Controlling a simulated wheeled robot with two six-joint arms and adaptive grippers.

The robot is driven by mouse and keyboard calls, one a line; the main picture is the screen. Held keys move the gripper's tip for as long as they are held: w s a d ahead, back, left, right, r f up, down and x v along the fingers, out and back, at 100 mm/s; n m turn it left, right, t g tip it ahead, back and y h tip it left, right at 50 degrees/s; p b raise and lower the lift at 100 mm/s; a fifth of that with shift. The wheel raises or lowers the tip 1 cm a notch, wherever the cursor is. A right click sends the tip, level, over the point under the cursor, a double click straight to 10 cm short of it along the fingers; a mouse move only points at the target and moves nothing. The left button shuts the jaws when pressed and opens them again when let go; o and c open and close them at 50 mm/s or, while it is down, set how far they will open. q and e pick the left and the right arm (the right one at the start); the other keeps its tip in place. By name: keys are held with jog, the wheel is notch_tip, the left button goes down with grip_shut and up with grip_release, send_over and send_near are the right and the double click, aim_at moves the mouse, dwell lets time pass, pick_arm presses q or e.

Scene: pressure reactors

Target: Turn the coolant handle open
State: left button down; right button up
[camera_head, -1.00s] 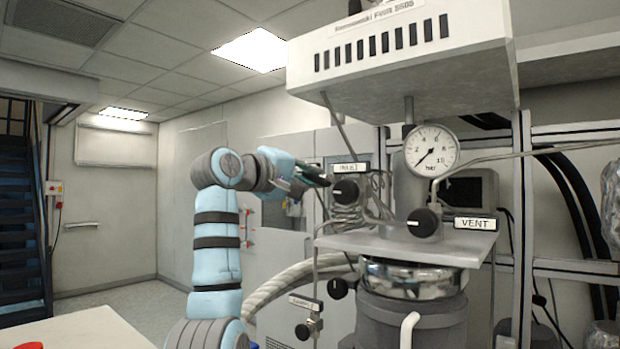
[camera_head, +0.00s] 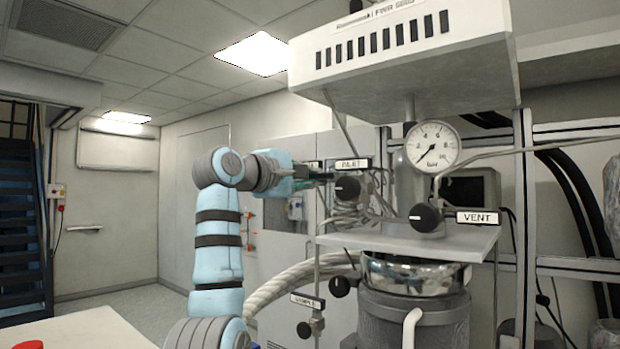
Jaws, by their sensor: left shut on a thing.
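My left gripper (camera_head: 318,176) is at the left side of the reactor, beside the black knob (camera_head: 347,188) under the INLET label (camera_head: 352,163). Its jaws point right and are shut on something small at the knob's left. The fingertips are too small and dark to show that part clearly. I cannot make out a handle labelled as coolant. My right gripper is not in view.
The reactor's metal shelf (camera_head: 470,240) carries the VENT knob (camera_head: 424,217) under a pressure gauge (camera_head: 432,147). A SAMPLE valve (camera_head: 307,328) and a thick pale hose (camera_head: 285,285) are below. A white table (camera_head: 90,330) is at the lower left.

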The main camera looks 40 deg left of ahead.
pick_arm(q)
jog(key=shift+r, duration=0.15)
jog(key=c, duration=1.7)
grip_release()
jog(key=shift+o, duration=0.2)
jog(key=shift+w, duration=0.2)
jog(key=s, duration=1.2)
jog(key=shift+d, duration=0.2)
jog(key=shift+f, duration=0.2)
